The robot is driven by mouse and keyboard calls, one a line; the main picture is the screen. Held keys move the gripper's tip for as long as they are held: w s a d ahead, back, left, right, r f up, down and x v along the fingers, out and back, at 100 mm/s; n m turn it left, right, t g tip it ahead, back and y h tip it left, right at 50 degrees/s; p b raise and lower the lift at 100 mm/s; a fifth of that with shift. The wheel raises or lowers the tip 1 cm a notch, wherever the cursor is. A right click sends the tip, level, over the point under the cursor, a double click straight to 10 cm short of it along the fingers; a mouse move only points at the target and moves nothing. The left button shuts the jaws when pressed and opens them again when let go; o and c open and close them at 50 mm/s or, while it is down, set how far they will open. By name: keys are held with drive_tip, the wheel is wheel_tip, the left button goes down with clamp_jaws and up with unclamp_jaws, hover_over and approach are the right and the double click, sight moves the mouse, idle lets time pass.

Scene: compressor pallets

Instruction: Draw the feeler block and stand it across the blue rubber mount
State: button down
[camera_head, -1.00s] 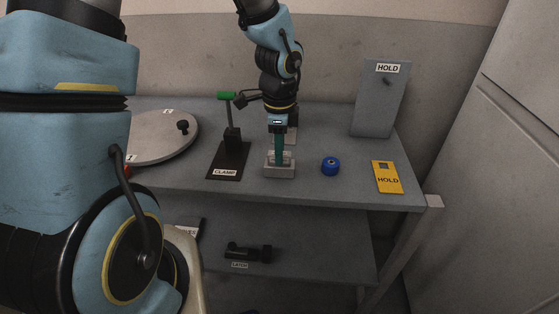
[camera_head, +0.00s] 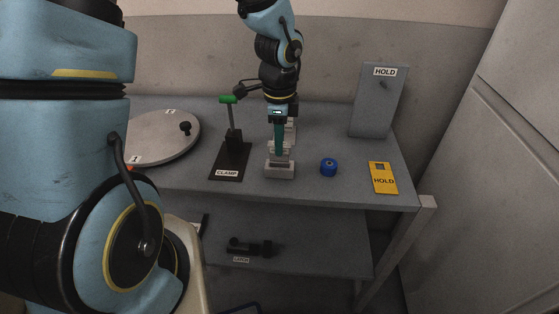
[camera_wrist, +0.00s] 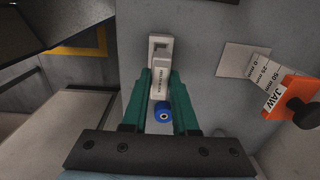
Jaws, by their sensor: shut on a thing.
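My gripper (camera_head: 278,153) has its teal fingers pointing down over a grey holder (camera_head: 280,171) on the bench. In the wrist view, its fingers (camera_wrist: 161,76) are shut on a pale, labelled feeler block (camera_wrist: 161,88). The lettering is too small to read surely. The pale holder (camera_wrist: 158,42) lies at the fingertips in that view; I cannot tell whether the block is clear of it. The blue rubber mount (camera_head: 329,167) is a short round piece with a central hole, standing apart to the right. It also shows in the wrist view (camera_wrist: 163,112).
A black CLAMP stand (camera_head: 230,160) with a green handle is close left of the holder. A round plate (camera_head: 160,137) lies farther left. A yellow HOLD card (camera_head: 383,178) and a grey HOLD panel (camera_head: 378,101) are right. An orange JAW piece (camera_wrist: 285,97) shows in the wrist view.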

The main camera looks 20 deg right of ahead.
drive_tip(key=shift+r+p, duration=0.65)
drive_tip(key=shift+r, duration=0.15)
drive_tip(key=shift+r+p, duration=0.25)
drive_tip(key=shift+p, duration=0.1)
